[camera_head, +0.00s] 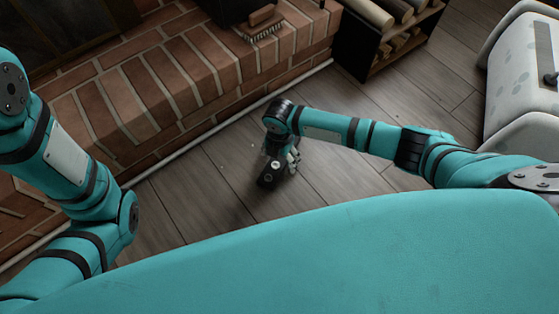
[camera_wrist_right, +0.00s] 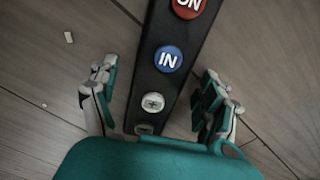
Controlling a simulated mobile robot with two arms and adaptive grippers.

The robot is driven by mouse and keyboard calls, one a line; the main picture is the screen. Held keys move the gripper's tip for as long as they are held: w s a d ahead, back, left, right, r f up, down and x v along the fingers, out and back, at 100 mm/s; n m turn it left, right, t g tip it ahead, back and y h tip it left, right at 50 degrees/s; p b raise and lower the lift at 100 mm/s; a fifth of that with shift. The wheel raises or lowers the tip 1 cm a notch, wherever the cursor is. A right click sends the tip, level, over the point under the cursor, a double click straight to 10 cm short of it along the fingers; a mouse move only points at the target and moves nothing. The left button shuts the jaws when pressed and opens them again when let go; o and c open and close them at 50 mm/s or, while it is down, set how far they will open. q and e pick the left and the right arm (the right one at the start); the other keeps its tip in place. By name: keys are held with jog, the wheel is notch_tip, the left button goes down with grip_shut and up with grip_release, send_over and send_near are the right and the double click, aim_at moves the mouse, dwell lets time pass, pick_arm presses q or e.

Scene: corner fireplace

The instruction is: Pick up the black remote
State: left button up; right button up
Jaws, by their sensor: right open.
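The black remote (camera_wrist_right: 170,72) lies on the wooden floor in the right wrist view. It has a red button, a blue button and a white button. It runs between the two fingers of my right gripper (camera_wrist_right: 156,98), which is open with a gap on each side of it. In the head view the remote (camera_head: 267,180) shows as a small dark shape beside my right gripper (camera_head: 283,163), which is low over the floor. Part of the remote is hidden by the gripper. My left arm shows at the left, but its gripper is out of view.
A brick hearth (camera_head: 165,80) runs along the upper left, with a brush (camera_head: 264,28) on it. A dark rack (camera_head: 385,45) of logs stands at the top. Small pale bits (camera_wrist_right: 69,37) lie on the floor.

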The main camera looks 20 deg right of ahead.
jog(key=c, duration=1.4)
jog(key=shift+r, duration=0.1)
